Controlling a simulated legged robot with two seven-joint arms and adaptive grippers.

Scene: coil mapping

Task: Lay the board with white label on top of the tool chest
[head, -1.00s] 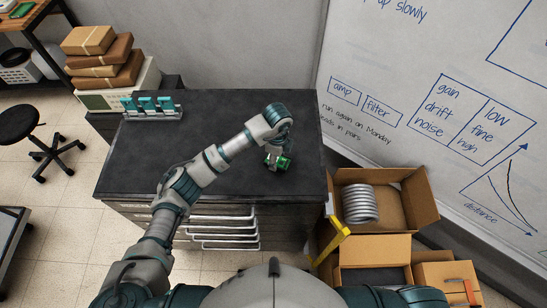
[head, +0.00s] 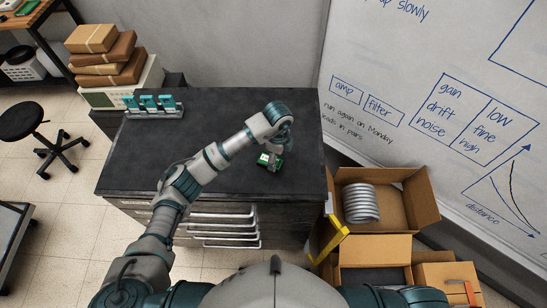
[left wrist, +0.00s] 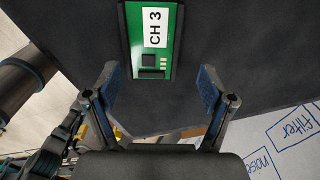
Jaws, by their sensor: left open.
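The green board with a white label (head: 269,162) lies on the dark top of the tool chest (head: 225,172). In the left wrist view the board (left wrist: 153,62) shows a white label reading CH 3 and a dark edge around it. My left gripper (head: 273,149) is just above the board in the head view. In the left wrist view its fingers (left wrist: 158,85) are spread apart with nothing between the tips, and the board lies beyond them. My right gripper is not in view.
A rack with several teal pieces (head: 155,108) stands at the chest's back left. Open cardboard boxes (head: 405,200), one with a metal coil (head: 360,203), are to the right by the whiteboard (head: 440,100). The middle of the chest top is largely clear.

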